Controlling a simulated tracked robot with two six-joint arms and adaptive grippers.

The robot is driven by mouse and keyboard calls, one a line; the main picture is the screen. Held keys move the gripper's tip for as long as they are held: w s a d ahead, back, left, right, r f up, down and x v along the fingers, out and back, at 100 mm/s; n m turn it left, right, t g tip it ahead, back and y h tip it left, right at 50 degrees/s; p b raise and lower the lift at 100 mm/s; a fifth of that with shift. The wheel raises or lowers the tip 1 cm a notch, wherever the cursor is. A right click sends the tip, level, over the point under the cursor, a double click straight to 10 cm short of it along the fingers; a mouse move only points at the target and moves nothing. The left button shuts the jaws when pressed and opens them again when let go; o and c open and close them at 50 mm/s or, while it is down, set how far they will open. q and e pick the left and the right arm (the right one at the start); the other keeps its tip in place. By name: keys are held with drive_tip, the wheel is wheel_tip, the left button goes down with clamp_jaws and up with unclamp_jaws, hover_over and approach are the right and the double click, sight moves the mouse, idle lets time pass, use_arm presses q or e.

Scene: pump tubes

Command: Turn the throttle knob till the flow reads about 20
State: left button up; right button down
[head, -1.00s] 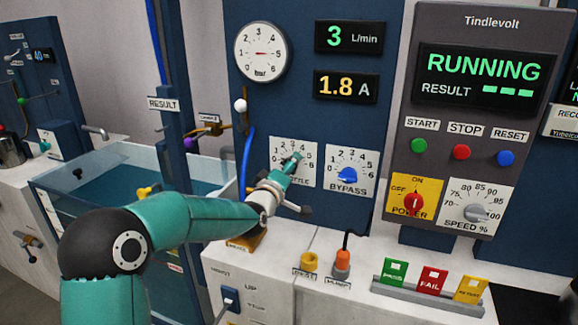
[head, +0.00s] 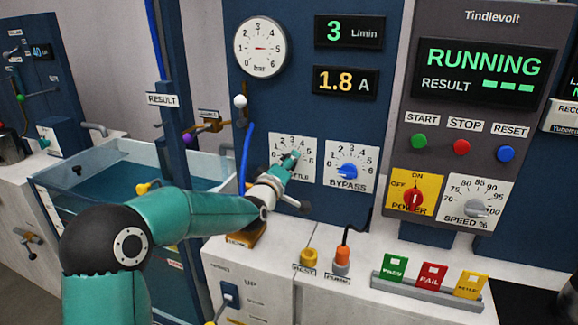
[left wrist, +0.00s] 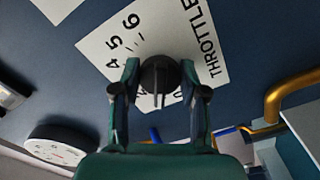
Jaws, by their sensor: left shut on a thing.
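The throttle dial plate (head: 308,151), white with a scale, is on the blue panel; it also shows in the left wrist view (left wrist: 200,70). The dark throttle knob (left wrist: 158,76) sits between the fingers of my left gripper (left wrist: 158,92), which is shut on it. In the head view my left gripper (head: 288,160) covers the knob and part of the scale, so the knob's setting cannot be read. The flow display (head: 348,33) reads 3 L/min in green. My right gripper is not in view.
The blue bypass knob (head: 347,172) is just right of the throttle plate. A pressure gauge (head: 260,48) and a 1.8 A display (head: 345,81) are above. The control box (head: 485,100) reads RUNNING. A water tank (head: 60,190) stands at the left.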

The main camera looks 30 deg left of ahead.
use_arm(q)
drive_tip(key=shift+f+m+b, duration=0.35)
drive_tip(key=shift+m+b, duration=0.75)
drive_tip(key=shift+b, duration=0.2)
drive_tip(key=m+b, duration=0.2)
drive_tip(key=shift+m, duration=0.3)
drive_tip(key=m+b, duration=0.1)
drive_tip(key=m, duration=0.1)
drive_tip(key=shift+r+m, duration=0.1)
drive_tip(key=shift+m, duration=1.9)
drive_tip(key=o, duration=1.1)
drive_tip(key=shift+o, duration=0.2)
drive_tip(key=shift+r, duration=0.1)
drive_tip(key=shift+s, duration=0.15)
